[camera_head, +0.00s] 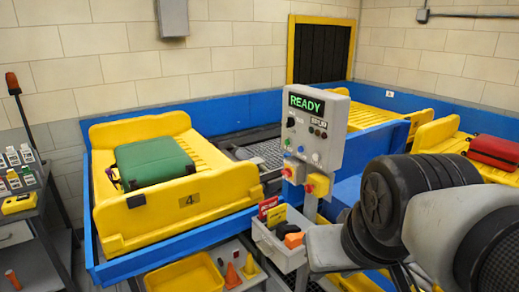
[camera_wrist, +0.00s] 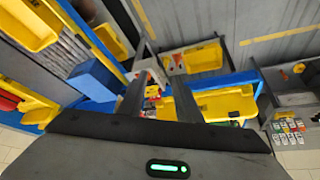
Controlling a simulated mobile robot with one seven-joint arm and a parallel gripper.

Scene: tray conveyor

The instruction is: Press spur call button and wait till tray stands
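A grey control panel (camera_head: 318,135) stands on a post in the head view. Its display (camera_head: 306,103) reads READY in green. Several small buttons sit below it; I cannot tell which is the spur call button. A yellow tray (camera_head: 190,193) marked 4, holding a green suitcase (camera_head: 154,163), sits in the blue-sided conveyor left of the panel. My gripper (camera_wrist: 158,90) is open and empty in the wrist view, with both dark fingers apart. I cannot make out its fingertips in the head view.
Yellow trays stand at the right, one with a red suitcase (camera_head: 494,151). A grey bin (camera_head: 283,238) hangs below the panel, beside my arm. A cart (camera_head: 30,235) with small items and a beacon (camera_head: 12,82) stand at the left. A dark curtained opening (camera_head: 320,52) is behind.

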